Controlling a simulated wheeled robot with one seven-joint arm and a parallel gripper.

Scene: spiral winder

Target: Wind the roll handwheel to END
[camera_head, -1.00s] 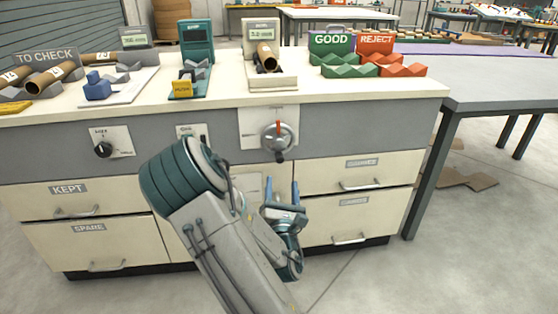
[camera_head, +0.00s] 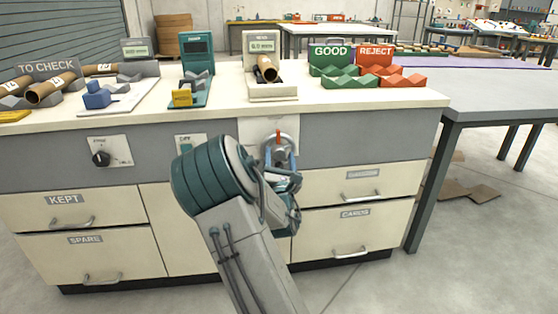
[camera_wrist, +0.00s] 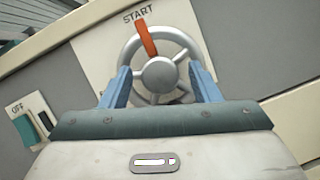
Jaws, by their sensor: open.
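The roll handwheel (camera_wrist: 159,72) is a grey spoked wheel on a white plate on the bench's front panel. Its orange-red marker (camera_wrist: 146,38) points up, just under the word START on the plate. END cannot be read in these views. In the head view the wheel (camera_head: 289,141) is partly hidden by my gripper (camera_head: 281,158). In the wrist view my gripper (camera_wrist: 164,84) is open, with a blue finger on each side of the wheel's lower half. I cannot tell whether the fingers touch the rim.
A roll stand with a display (camera_head: 263,70) stands on the bench above the wheel. An OFF switch (camera_wrist: 29,125) is left of the wheel. A knob (camera_head: 101,158) is further left. Drawers (camera_head: 348,186) lie below. Green GOOD (camera_head: 345,72) and red REJECT (camera_head: 388,75) racks stand right.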

